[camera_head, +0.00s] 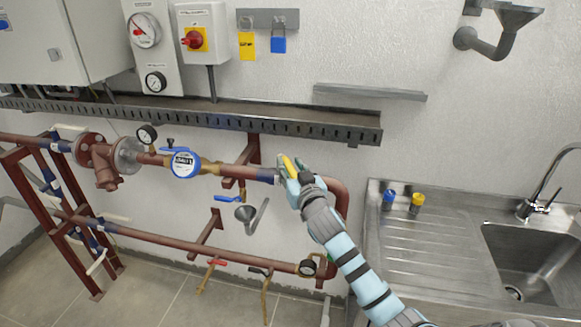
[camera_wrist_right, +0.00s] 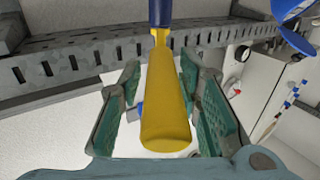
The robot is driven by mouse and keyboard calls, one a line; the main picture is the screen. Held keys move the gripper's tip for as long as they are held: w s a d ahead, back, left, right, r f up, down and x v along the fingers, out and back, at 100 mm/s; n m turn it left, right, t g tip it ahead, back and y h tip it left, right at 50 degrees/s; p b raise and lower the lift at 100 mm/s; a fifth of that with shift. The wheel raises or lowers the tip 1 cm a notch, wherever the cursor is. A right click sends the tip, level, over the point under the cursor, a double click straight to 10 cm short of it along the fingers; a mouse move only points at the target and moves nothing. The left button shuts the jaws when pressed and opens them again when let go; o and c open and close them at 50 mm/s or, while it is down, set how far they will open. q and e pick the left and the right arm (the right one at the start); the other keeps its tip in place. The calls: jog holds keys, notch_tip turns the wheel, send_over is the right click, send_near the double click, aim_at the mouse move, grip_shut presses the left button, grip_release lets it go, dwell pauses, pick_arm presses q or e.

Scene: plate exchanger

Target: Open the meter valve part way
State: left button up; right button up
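The meter (camera_head: 185,163) is a round dial with a blue rim on the upper red pipe. To its right, a yellow handle (camera_head: 287,161) shows at my right gripper (camera_head: 292,172), near a dark blue pipe section (camera_head: 266,175). In the right wrist view the yellow handle (camera_wrist_right: 166,105) has a dark blue end at the top and points toward the camera. It lies between the green-padded fingers of my right gripper (camera_wrist_right: 166,112). The fingers are spread, with a gap visible on the left side; contact on the right side is unclear. My left gripper is not in view.
A slotted cable tray (camera_head: 200,112) runs along the wall above the pipe. A lower red pipe (camera_head: 190,244) carries a red-handled valve (camera_head: 217,262). A steel sink (camera_head: 530,262) stands at the right, with blue and yellow items (camera_head: 417,203) on its drainboard.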

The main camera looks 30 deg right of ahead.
jog(key=shift+s+f, duration=0.1)
jog(key=v, duration=1.2)
jog(key=shift+d, duration=0.1)
